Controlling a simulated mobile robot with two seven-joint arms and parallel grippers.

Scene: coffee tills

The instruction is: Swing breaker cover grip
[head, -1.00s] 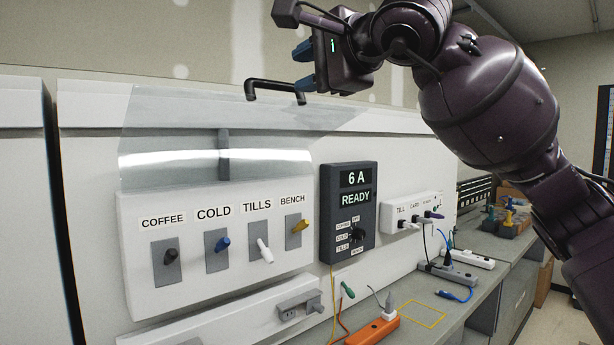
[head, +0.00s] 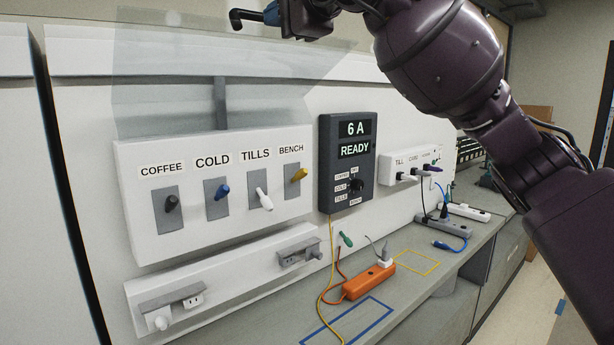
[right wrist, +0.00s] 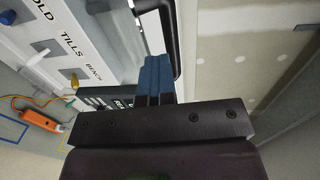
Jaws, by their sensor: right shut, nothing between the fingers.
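The clear breaker cover (head: 175,75) stands raised above the white breaker panel (head: 135,175), leaving the switches exposed. Its black grip (head: 236,17) shows at the top edge of the head view, partly cut off. My right gripper (head: 270,7) is at the top of that view, beside the grip and partly out of frame. In the right wrist view its blue fingers (right wrist: 155,72) are closed together with nothing between them. The black grip (right wrist: 172,35) passes close by the fingertips there; I cannot tell if they touch. My left gripper is not in view.
Switches labelled COFFEE, COLD, TILLS and BENCH line the panel. A dark meter (head: 347,165) reads 6 A, READY. An orange power strip (head: 368,283) and cables lie on the grey bench (head: 420,320). My right arm crosses the right side.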

